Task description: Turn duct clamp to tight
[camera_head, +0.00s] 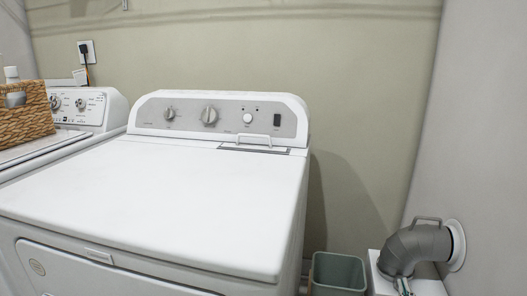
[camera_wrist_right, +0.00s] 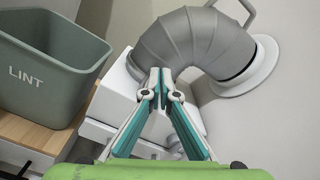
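A grey ribbed duct elbow (camera_head: 412,248) bends from a round white wall flange (camera_head: 457,246) down toward a white box at the lower right of the head view. A grey loop handle (camera_head: 427,219), which looks like the duct clamp's, stands up at the wall end of the elbow. In the right wrist view, the elbow (camera_wrist_right: 190,45) fills the top middle and the handle (camera_wrist_right: 246,12) is partly cut off at the top edge. My right gripper (camera_wrist_right: 161,76) has its teal fingertips together, below the elbow and apart from the handle, with nothing visible between them. My left gripper is not in view.
A grey-green bin marked LINT (camera_wrist_right: 50,58) stands left of the duct. The white box (camera_wrist_right: 118,92) sits under the elbow. A large white dryer (camera_head: 160,200) fills the middle of the head view. The wall (camera_head: 490,130) is close on the right.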

